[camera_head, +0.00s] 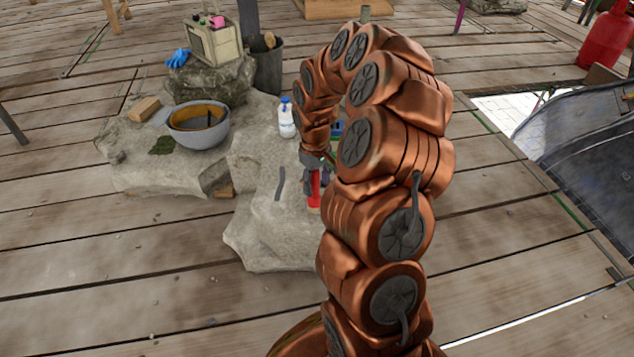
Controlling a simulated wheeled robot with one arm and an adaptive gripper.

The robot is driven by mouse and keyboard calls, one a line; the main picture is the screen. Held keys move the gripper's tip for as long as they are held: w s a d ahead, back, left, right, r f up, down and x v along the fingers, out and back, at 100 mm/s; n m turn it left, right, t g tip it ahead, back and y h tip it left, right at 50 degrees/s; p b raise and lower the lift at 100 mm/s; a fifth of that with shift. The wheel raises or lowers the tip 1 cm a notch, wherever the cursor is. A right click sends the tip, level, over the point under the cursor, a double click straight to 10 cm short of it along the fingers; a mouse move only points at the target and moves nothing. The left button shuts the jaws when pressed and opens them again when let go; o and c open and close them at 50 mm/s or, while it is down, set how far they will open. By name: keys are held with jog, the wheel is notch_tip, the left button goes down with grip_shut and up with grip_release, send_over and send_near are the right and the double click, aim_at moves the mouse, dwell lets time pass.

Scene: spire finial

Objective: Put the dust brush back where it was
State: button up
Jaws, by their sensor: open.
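My gripper (312,178) is low over the front pale stone slab (262,240), partly hidden by my copper arm. Its jaws are open. A thin dark grey tool (280,184) lies on the slab just left of the gripper.
A white bottle with a blue cap (287,120), a grey bowl (199,128) and a tan block (144,109) are on the stones. A dark bucket (267,70) and a boxy beige case (213,42) stand behind. A red cylinder (606,45) is far right.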

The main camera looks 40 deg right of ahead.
jog(key=r+p, duration=0.1)
jog(key=r, duration=0.3)
jog(key=r+p, duration=0.1)
jog(key=r, duration=0.3)
jog(key=r+p, duration=0.1)
jog(key=r, duration=0.2)
jog(key=shift+w+r, duration=0.35)
jog(key=shift+r, duration=0.3)
jog(key=shift+s+a+r, duration=0.1)
jog(key=shift+a+r, duration=0.05)
jog(key=shift+a, duration=0.25)
jog(key=s+a+r+n+g, duration=0.1)
jog(key=s+a+r, duration=0.2)
jog(key=s+a, duration=0.35)
jog(key=s+a+r, duration=0.2)
jog(key=s+a, duration=0.3)
jog(key=a, duration=0.3)
jog(key=s+a+g, duration=0.1)
jog(key=s+a, duration=0.2)
jog(key=s, duration=0.7)
jog(key=s+a+m+g, duration=0.1)
jog(key=s+a, duration=0.2)
jog(key=s, duration=0.7)
jog(key=shift+s+f+m, duration=0.15)
jog(key=shift+f+m, duration=0.15)
jog(key=shift+f, duration=0.1)
jog(key=shift+r+p, duration=0.15)
jog(key=shift+p, duration=0.2)
